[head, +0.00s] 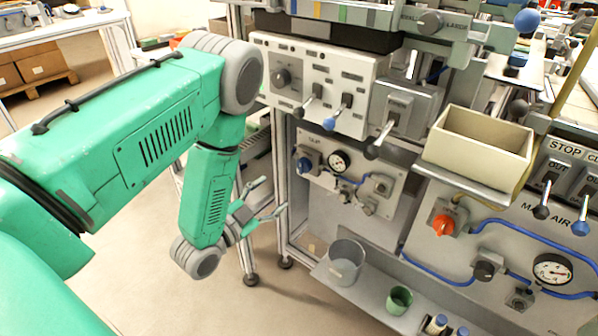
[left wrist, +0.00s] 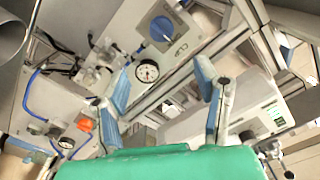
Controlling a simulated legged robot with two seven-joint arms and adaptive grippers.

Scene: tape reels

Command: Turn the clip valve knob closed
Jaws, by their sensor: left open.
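The clip valve knob (head: 305,165) is blue and sits at the upper left of a light grey panel, beside a round gauge (head: 339,161). In the left wrist view the blue knob (left wrist: 162,28) shows at the top, beside the CLIP label, beyond the fingertips. My left gripper (head: 272,197) is open and empty, below and to the left of the knob, apart from the panel. Its two blue-padded fingers (left wrist: 165,65) stand wide apart in the left wrist view. My right gripper is not in view.
A control box with levers (head: 320,85) overhangs the clip panel. A cream bin (head: 483,140) juts out at the right. An orange knob (head: 443,225) sits on the main air panel. A shelf below holds a grey cup (head: 346,262) and a green cup (head: 399,300).

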